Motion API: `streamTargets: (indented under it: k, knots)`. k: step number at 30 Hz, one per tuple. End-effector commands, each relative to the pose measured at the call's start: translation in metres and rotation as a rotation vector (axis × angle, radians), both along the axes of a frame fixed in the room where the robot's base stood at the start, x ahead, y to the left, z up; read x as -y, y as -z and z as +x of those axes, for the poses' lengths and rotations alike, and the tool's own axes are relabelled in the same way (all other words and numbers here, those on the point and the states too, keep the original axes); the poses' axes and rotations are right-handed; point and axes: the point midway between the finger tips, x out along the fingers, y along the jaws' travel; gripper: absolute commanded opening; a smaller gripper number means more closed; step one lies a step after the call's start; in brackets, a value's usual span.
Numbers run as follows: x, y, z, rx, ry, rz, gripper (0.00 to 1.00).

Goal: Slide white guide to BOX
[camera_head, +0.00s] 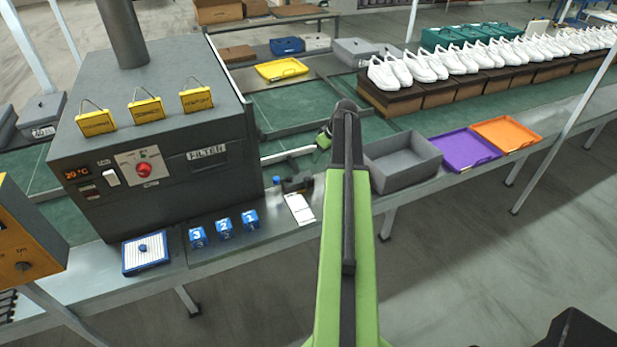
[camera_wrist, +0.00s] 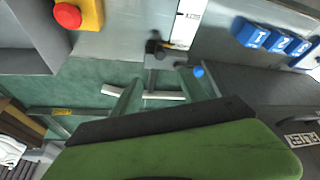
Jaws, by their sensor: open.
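The white guide (camera_head: 286,156) is a thin pale bar over the green conveyor, between the filter machine and my arm. In the wrist view the white guide (camera_wrist: 112,90) lies across the lane, and a dark pivot or handle (camera_wrist: 155,46) sits beyond it. My gripper (camera_head: 323,141) is near the right end of the guide, partly hidden by my arm. In the wrist view my gripper (camera_wrist: 160,88) has its fingers apart on either side of the guide's middle; contact cannot be told.
The filter machine (camera_head: 150,150) stands left. A grey bin (camera_head: 409,160), purple tray (camera_head: 465,149) and orange tray (camera_head: 508,134) are right. Blue cubes (camera_head: 224,229) line the front edge. A red button (camera_wrist: 67,15) shows in the wrist view. Shoes (camera_head: 425,67) stand on boxes behind.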

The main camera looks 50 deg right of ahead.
Motion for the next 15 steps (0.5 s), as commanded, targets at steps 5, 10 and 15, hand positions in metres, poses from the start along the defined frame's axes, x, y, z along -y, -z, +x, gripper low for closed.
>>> streamTargets:
  k: [5, 10, 15]
  knots:
    - [0.0, 0.029, 0.009, 0.0, -0.001, 0.0, 0.51]
    - [0.0, 0.064, 0.023, -0.001, -0.002, 0.0, 0.51]
    - [-0.001, 0.099, 0.038, 0.0, -0.001, 0.001, 0.51]
